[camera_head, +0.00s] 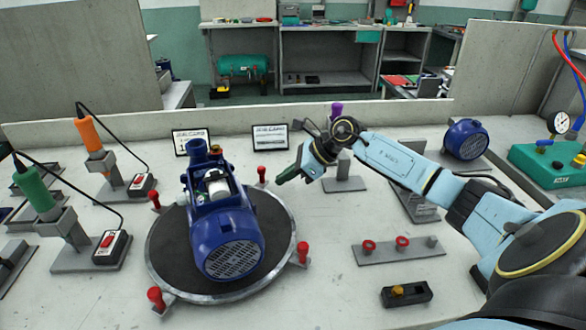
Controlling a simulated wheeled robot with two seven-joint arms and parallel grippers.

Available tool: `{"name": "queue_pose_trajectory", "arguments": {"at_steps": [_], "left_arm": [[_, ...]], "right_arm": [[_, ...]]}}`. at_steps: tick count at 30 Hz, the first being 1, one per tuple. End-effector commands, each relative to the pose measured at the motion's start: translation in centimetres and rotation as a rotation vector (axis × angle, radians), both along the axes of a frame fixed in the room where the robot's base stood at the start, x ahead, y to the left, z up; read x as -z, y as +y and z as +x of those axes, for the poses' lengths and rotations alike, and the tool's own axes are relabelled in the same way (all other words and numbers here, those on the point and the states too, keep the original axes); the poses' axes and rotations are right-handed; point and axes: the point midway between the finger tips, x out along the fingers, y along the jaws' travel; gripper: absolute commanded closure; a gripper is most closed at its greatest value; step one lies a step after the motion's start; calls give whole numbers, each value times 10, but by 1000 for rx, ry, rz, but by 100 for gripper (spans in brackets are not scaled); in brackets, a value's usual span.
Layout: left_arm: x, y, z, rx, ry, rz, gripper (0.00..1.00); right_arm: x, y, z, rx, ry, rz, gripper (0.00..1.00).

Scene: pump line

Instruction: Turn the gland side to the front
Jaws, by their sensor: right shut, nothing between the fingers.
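A blue pump with its motor (228,245) lies on a round dark turntable (170,245). The motor's grilled fan end faces the front, and an upright blue pipe stub stands at the far end. A pale part shows in the opening between them. Which face carries the gland I cannot tell. The turntable has red-knobbed posts around its rim. My right gripper (284,178) is shut and empty, in the air by the turntable's back right, apart from the pump and close to a red knob (261,174). My left gripper is out of view.
Orange (88,133) and green (36,190) corded tools stand at left. Two small signs stand behind the turntable. A rack with red rings (400,252) and a black block with a yellow part (406,293) lie at right. A green gauge unit (550,165) stands far right.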

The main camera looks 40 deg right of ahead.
Motion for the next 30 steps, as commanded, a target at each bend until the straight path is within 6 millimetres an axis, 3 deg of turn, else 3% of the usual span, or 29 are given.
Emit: {"name": "queue_pose_trajectory", "arguments": {"at_steps": [12, 27, 30], "left_arm": [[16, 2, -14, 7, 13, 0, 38], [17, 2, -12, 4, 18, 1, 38], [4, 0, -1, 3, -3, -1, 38]], "right_arm": [[0, 13, 4, 6, 0, 2, 100], [0, 10, 3, -8, 0, -1, 100], [1, 8, 3, -23, 1, -1, 100]]}}
